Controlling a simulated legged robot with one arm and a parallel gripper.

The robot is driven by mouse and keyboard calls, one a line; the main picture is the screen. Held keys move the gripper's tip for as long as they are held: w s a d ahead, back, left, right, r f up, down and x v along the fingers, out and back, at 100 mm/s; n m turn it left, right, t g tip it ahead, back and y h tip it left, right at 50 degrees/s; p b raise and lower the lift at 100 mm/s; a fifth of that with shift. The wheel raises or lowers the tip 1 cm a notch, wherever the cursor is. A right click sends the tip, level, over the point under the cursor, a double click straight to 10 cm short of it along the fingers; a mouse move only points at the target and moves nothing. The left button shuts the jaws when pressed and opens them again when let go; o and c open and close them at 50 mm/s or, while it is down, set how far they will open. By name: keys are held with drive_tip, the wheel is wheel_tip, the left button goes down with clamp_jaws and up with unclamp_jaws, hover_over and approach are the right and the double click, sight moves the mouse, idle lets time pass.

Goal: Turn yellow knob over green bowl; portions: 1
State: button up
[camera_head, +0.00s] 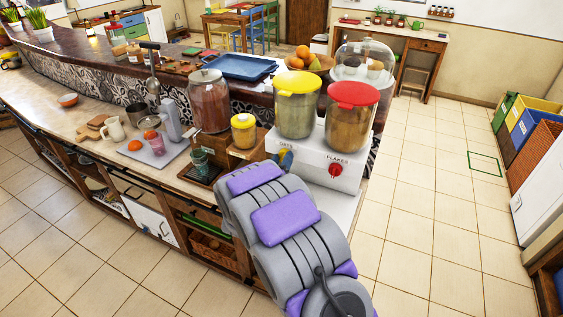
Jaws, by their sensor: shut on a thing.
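The white dispenser (310,160) stands at the counter's right end. It carries a yellow-lidded container (297,110) and a red-lidded one (350,120). A red knob (335,169) shows on its front under the red-lidded container. The yellow knob (283,152) shows only as a small yellow patch under the yellow-lidded container. My arm reaches up from the bottom and covers most of that area. A small part of my gripper (287,159) shows at the yellow knob, shut on it; its fingers are mostly hidden. I cannot see a green bowl; my arm blocks the space below the knob.
Left of my arm stand a yellow-lidded jar (244,131), a large jar (209,101) and a green glass (200,161) on a dark drip tray. A glass dome (364,62) and a fruit bowl (307,66) stand behind the dispenser. Tiled floor is open at right.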

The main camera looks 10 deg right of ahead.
drive_tip(key=shift+a+f+m+g+h+b, duration=0.25)
drive_tip(key=shift+m+b, duration=0.7)
drive_tip(key=shift+m, duration=1.3)
drive_tip(key=shift+d+m+h+b, duration=0.2)
drive_tip(key=shift+m+h+b, duration=0.55)
drive_tip(key=shift+m, duration=1.45)
drive_tip(key=shift+a+f+m+g+h+b, duration=0.15)
drive_tip(key=shift+m+b, duration=1)
drive_tip(key=shift+m, duration=1.1)
drive_tip(key=shift+d, duration=0.15)
drive_tip(key=o, duration=0.9)
drive_tip(key=shift+w, duration=0.1)
drive_tip(key=shift+o, duration=0.8)
drive_tip(key=shift+r, duration=0.2)
drive_tip(key=p+v, duration=0.1)
drive_tip(key=v, duration=1.6)
drive_tip(key=shift+s+f+p, duration=0.2)
drive_tip(key=shift+f+p, duration=0.1)
drive_tip(key=shift+p, duration=0.1)
